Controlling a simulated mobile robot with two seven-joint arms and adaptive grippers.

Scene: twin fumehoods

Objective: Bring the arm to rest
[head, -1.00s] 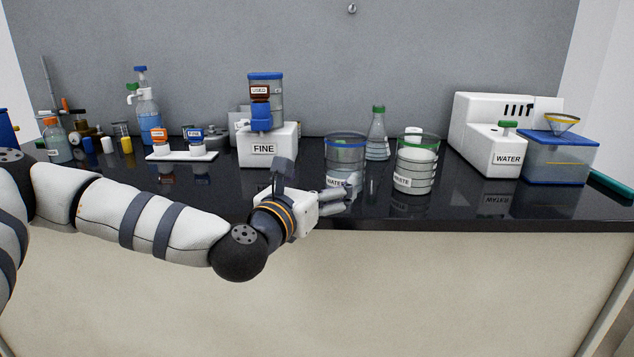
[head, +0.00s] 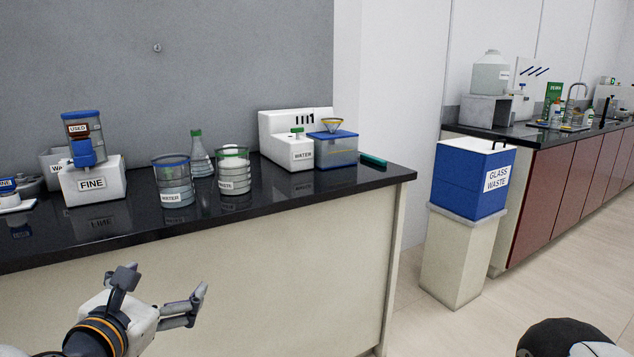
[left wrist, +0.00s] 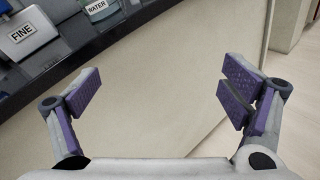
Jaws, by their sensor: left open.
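My left gripper (head: 188,306) is in the lower left of the head view, in front of the cream bench front and below the black worktop. Its jaws are open and empty. In the left wrist view my left gripper (left wrist: 165,95) shows two purple-padded fingers wide apart, with only the bench front and floor between them. Part of my right arm (head: 570,340) shows at the bottom right of the head view; its gripper is out of the picture.
The black worktop (head: 290,197) carries a FINE box (head: 93,183), a WATER beaker (head: 173,182), a WASTE beaker (head: 234,172), a flask (head: 200,158) and a white WATER machine (head: 288,140). A GLASS WASTE bin (head: 465,182) stands right of the bench. The floor between is clear.

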